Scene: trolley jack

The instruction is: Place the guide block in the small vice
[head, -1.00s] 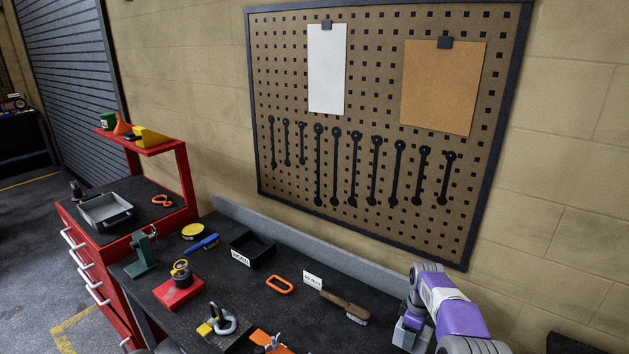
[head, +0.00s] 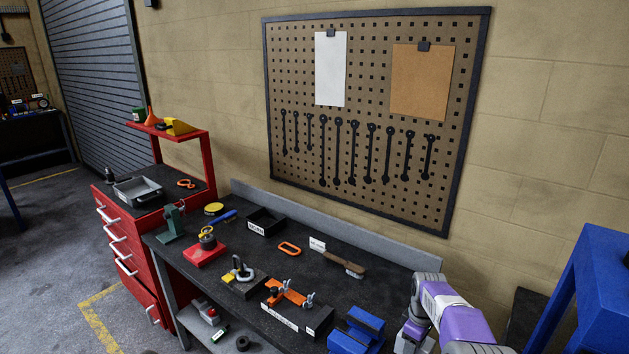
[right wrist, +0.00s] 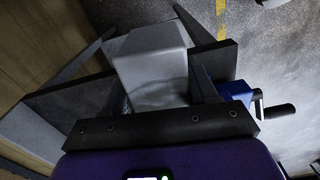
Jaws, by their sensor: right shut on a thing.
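A light grey block (right wrist: 152,62), which I take to be the guide block, is between the dark fingers of my right gripper (right wrist: 145,50) in the right wrist view. The gripper is shut on it. The small vice appears to be the blue one (head: 357,328) on the bench's near right part in the head view. In the right wrist view a blue part (right wrist: 237,90) with a dark handle shows just right of the block, mostly hidden by the gripper. I cannot tell whether block and vice touch. My left gripper is not in view.
An orange clamp fixture (head: 290,300) stands just left of the blue vice on the dark bench. A blue frame (head: 592,290) stands at right.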

